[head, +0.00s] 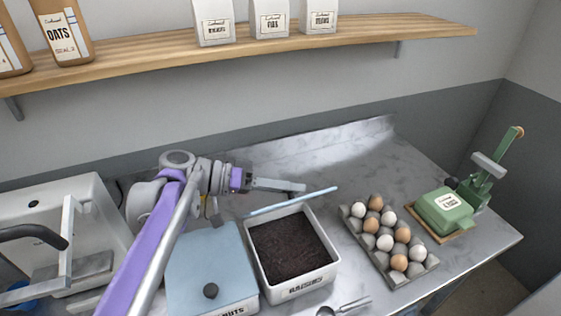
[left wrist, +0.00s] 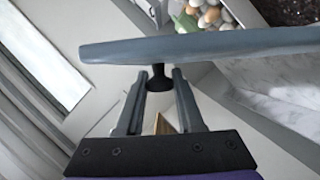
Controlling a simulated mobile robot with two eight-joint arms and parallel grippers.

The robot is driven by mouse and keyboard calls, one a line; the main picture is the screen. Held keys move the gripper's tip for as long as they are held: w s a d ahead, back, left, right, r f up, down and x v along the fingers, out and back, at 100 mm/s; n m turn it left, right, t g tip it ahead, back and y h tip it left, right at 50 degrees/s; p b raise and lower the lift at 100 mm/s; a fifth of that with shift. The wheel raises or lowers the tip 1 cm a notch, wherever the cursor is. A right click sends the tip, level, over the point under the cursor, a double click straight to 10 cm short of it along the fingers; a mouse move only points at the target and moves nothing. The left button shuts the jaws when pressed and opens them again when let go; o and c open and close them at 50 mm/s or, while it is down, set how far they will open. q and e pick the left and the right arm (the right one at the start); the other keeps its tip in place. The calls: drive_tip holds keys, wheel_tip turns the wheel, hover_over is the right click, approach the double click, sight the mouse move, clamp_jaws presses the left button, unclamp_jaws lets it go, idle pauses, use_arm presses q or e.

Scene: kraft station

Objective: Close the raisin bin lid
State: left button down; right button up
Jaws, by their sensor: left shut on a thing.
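The raisin bin (head: 306,285) is a white, open-topped box full of dark raisins (head: 290,247), with a label on its front. Its pale blue lid (head: 292,202) stands nearly edge-on along the bin's back rim, tilted up. My left gripper (head: 302,187) is behind the lid in the head view. In the left wrist view the lid (left wrist: 210,45) crosses the picture edge-on, and its black knob (left wrist: 159,86) sits between the fingertips of my left gripper (left wrist: 161,78), which is shut on it. My right gripper is in neither view.
A bin with a closed blue lid (head: 205,262) stands left of the raisin bin. An egg tray (head: 413,275) and a green press (head: 443,212) stand to the right. A metal scoop (head: 343,308) lies in front. A wooden shelf (head: 200,53) with packages hangs above. The back counter is clear.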

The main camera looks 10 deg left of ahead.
use_arm(q)
drive_tip(key=s+d+f+m+t+y, duration=0.1)
drive_tip(key=s+d+f+m, duration=0.1)
drive_tip(key=f, duration=0.3)
drive_tip(key=s+d+f+m+t+y+p, duration=0.1)
drive_tip(key=s+d+f+m+y, duration=0.1)
drive_tip(key=s+f+m, duration=0.2)
drive_tip(key=shift+s+d+f+t, duration=0.35)
drive_tip(key=shift+s+f+t, duration=0.1)
drive_tip(key=shift+f, duration=0.4)
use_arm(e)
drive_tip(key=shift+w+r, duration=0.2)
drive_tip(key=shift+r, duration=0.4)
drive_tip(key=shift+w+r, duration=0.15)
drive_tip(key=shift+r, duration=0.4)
use_arm(q)
drive_tip(key=c, duration=0.6)
unclamp_jaws()
drive_tip(key=shift+o, duration=0.2)
